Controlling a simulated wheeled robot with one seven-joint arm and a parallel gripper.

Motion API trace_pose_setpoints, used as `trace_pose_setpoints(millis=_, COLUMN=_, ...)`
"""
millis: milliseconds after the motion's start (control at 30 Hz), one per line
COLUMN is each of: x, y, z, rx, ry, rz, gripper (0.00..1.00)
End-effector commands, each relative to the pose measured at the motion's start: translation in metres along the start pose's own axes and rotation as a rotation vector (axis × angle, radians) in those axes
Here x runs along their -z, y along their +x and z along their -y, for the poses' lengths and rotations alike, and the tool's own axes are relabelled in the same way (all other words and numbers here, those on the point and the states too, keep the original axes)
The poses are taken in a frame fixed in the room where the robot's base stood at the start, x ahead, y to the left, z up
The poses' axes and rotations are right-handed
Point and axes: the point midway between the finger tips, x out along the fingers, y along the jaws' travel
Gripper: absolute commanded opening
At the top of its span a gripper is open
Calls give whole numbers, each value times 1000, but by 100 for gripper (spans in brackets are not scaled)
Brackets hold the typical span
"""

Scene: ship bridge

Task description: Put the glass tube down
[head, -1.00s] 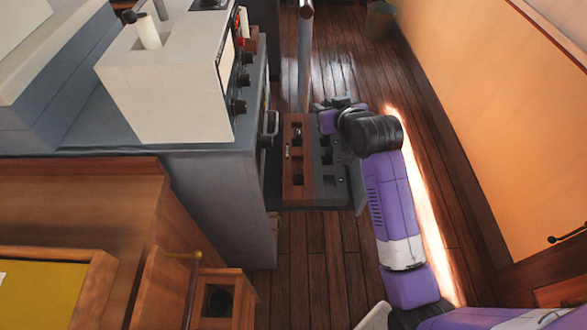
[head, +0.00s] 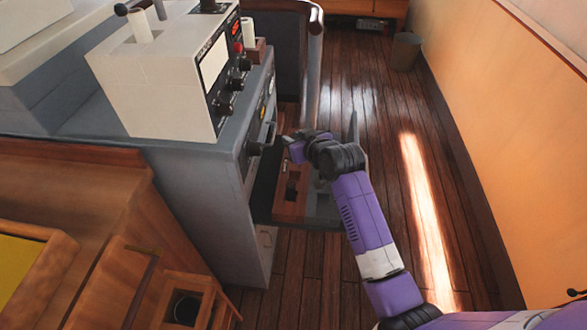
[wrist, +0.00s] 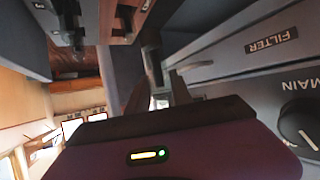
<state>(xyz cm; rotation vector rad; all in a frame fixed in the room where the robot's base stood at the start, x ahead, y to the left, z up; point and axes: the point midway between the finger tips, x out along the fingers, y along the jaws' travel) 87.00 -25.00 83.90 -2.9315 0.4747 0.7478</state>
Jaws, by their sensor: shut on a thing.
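My gripper (head: 285,142) is beside the front face of the grey console, above the left part of the open drawer (head: 318,224). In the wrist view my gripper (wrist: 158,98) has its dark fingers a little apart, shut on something. Only a small pale, bright patch shows between them. I take it for the glass tube, but its shape and its lower end are hidden. A wooden insert (head: 291,190) with dark square slots lies in the drawer. In the wrist view, slotted blocks (wrist: 122,20) show at the upper left.
The grey console (head: 215,200) carries a cream instrument box (head: 150,90). A pale tube (head: 249,33) stands in a brown block behind it. A grey handle (wrist: 192,64) and the FILTER panel (wrist: 240,55) are close to my fingers. Floor (head: 440,210) on the right is clear.

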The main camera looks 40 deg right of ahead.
Motion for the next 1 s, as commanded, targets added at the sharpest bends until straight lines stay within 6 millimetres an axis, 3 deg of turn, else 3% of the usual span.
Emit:
trace_pose_setpoints(millis=100, x=-29, y=15, z=0, rx=0, ry=0, rz=5, gripper=0)
trace_pose_setpoints(millis=300, x=-58, y=31, z=0, rx=0, ry=0, rz=1, gripper=0)
trace_pose_setpoints(millis=467, x=-66, y=36, z=0, rx=0, ry=-1, rz=0, gripper=0)
trace_pose_setpoints(millis=733, x=-98, y=53, z=0, rx=0, ry=0, rz=1, gripper=0)
trace_pose_setpoints(millis=1000, x=-102, y=56, z=0, rx=0, ry=-1, rz=-1, gripper=0)
